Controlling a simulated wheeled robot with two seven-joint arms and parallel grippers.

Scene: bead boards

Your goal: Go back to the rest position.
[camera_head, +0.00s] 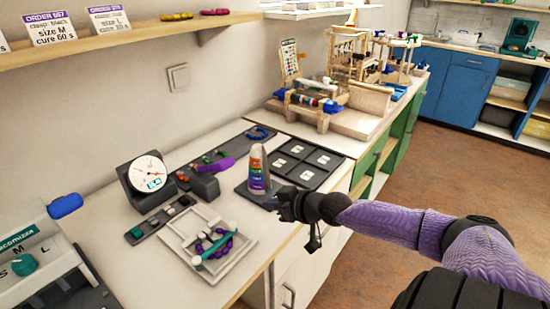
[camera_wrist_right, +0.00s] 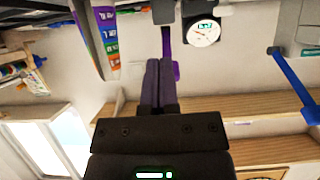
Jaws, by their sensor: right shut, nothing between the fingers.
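My right gripper (camera_head: 284,205) is at the counter's front edge, just in front of the striped cone (camera_head: 257,170) on its dark base. The arm has a purple sleeve and comes in from the right. In the right wrist view the two dark fingers (camera_wrist_right: 158,75) are pressed together with nothing between them. The cone also shows close by at the top left of that view (camera_wrist_right: 108,30). From the head view I cannot tell whether the gripper touches the cone's base. My left gripper is in neither view.
A white tray (camera_head: 184,232) with purple beads and a teal bar lies left of my gripper. Behind are a dial scale (camera_head: 148,172) and a dark compartment tray (camera_head: 325,161). A wooden rack (camera_head: 365,97) stands farther back. The floor (camera_head: 440,160) at right is clear.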

